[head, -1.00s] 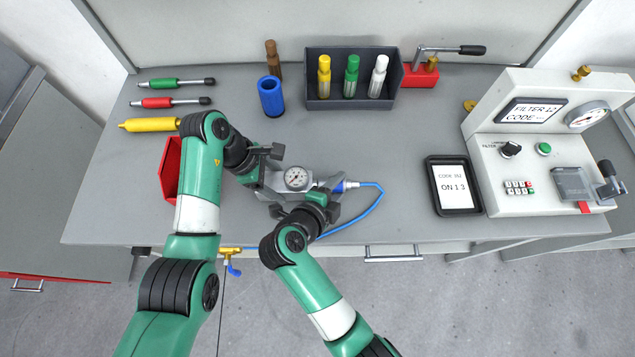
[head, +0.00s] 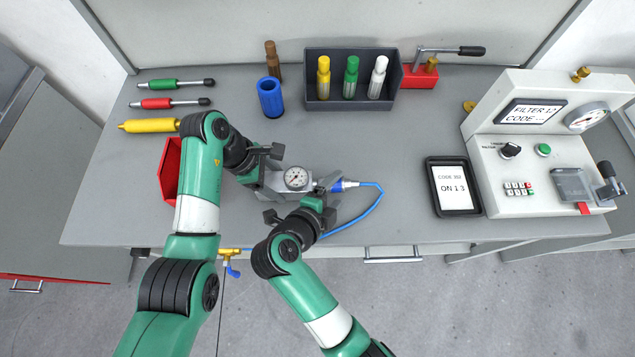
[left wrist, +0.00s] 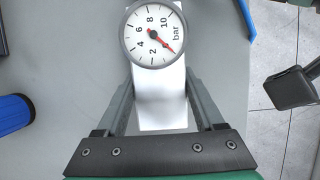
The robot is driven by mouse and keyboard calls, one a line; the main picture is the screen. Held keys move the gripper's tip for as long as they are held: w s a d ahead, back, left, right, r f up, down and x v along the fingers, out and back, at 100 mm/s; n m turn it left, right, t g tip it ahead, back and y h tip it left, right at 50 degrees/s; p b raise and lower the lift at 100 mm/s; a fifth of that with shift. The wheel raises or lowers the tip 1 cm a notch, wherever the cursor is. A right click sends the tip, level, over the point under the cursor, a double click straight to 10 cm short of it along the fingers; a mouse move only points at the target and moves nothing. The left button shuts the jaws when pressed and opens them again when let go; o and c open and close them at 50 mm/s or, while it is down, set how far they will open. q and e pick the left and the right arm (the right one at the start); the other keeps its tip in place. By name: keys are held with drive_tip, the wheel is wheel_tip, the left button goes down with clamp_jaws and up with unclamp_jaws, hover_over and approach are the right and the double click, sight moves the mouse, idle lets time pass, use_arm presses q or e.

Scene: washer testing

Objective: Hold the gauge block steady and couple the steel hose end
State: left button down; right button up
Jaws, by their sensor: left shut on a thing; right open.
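The grey gauge block (head: 318,186) with a round dial (head: 296,178) lies near the bench's front edge. In the left wrist view the dial (left wrist: 152,32) shows a red needle between two parallel fingers. My left gripper (head: 262,175) is shut on the block's left part. The steel hose end (head: 350,184), with a blue collar (head: 337,186) and blue hose (head: 368,208), sits at the block's right end. I cannot tell if it is fully seated. My right gripper (head: 300,210) is open, just in front of the block and hose end, apart from the hose.
A red bin (head: 168,172) is partly hidden behind my left arm. A blue cylinder (head: 270,97) and a dark tray (head: 348,103) of coloured bottles stand behind. A tablet (head: 453,186) and tester (head: 545,140) are at right. The bench between hose and tablet is clear.

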use_arm(q)
drive_tip(key=shift+s, duration=0.1)
use_arm(e)
drive_tip(key=v, duration=1)
drive_tip(key=shift+r, duration=0.1)
use_arm(q)
unclamp_jaws()
drive_tip(key=v, duration=0.5)
drive_tip(key=shift+r, duration=0.1)
drive_tip(key=a, duration=1.2)
